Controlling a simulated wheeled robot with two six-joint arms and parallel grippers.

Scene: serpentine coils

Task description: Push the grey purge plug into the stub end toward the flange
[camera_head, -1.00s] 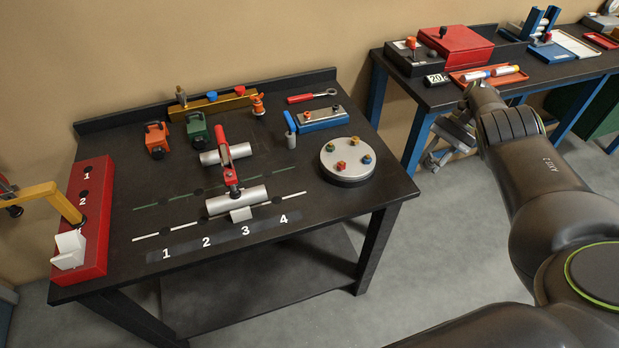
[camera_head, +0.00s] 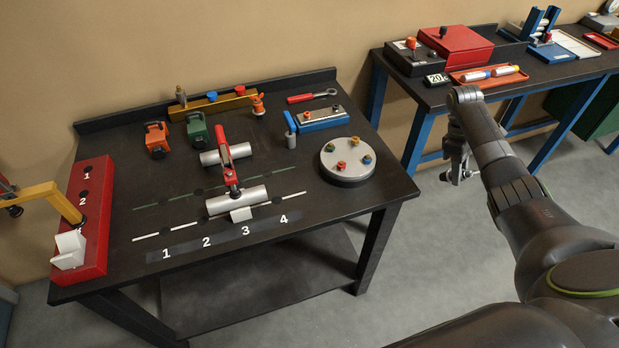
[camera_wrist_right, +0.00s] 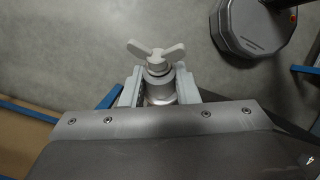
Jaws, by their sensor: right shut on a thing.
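A grey plug with a two-winged handle (camera_wrist_right: 157,58) sits between the fingers of my right gripper (camera_wrist_right: 159,88), which is shut on it. In the head view my right gripper (camera_head: 457,168) hangs over the floor gap, right of the front table and apart from it; the plug is not clear there. Two silver pipe pieces lie on the table, the front one (camera_head: 250,197) and the rear one (camera_head: 209,158), with a red-handled clamp (camera_head: 226,165) between them. I cannot tell which end is the stub end or the flange. My left gripper is not in view.
The black front table (camera_head: 330,212) also holds a round plate with coloured knobs (camera_head: 348,172), a blue-based block (camera_head: 322,123) and a red block (camera_head: 92,215) at the left. A second bench (camera_head: 432,98) with a red tray stands at the back right.

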